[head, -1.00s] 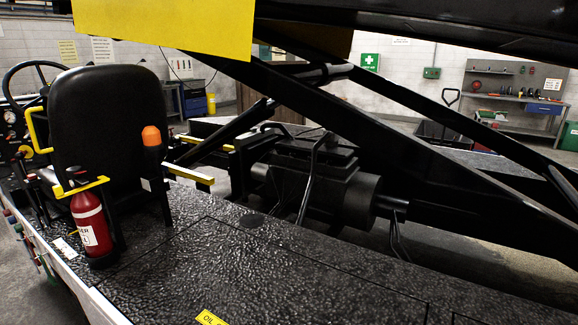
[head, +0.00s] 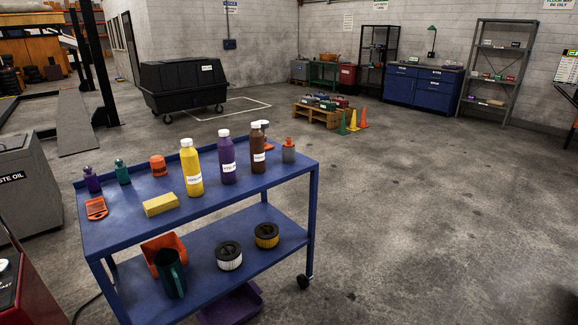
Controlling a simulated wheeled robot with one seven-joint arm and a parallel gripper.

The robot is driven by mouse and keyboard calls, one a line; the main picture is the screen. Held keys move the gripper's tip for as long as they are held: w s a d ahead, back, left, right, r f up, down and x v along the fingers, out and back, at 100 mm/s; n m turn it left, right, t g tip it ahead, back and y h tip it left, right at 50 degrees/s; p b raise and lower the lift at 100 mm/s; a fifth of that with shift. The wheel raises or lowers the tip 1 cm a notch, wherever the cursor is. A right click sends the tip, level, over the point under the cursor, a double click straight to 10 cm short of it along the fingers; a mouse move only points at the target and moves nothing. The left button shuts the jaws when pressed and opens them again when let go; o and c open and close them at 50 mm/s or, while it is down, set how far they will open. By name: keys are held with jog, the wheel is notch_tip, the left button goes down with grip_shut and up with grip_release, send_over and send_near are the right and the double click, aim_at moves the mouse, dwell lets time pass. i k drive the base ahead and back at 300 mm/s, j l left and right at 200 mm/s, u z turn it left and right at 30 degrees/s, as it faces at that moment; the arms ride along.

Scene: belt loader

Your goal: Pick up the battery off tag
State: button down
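I cannot make out a battery off tag for certain in the head view. A flat orange piece (head: 96,208) with pale marks lies at the left front corner of the blue cart's (head: 240,212) top shelf; I cannot tell what it is. My gripper is not in view.
Yellow, purple and brown bottles, small containers and a yellow block (head: 161,204) stand on the cart. A waste oil tank (head: 30,195) is at left. A black wheeled bin (head: 184,85), cones (head: 352,120) and blue cabinets (head: 420,88) are farther back. The floor at right is clear.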

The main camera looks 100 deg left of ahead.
aim_at(96, 207)
jog(key=u, duration=3.85)
